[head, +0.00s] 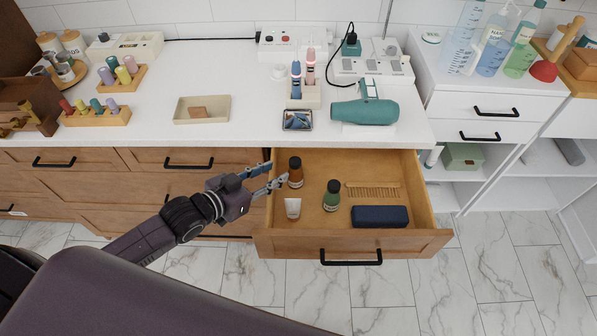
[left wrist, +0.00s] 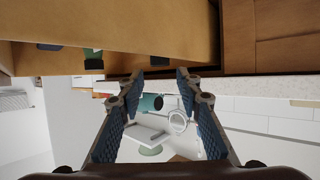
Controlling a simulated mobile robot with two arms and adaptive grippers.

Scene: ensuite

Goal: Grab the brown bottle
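The brown bottle (head: 295,174) with a black cap stands upright in the open drawer, near its back left corner. My left gripper (head: 278,173) comes in from the left over the drawer's left side. Its fingers are open, with the tips just left of the brown bottle; I cannot tell whether they touch it. The left wrist view shows the two fingers apart (left wrist: 160,76) with nothing clearly held between them. My right gripper is not in view.
A teal hair dryer (head: 365,110) lies on the counter above.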

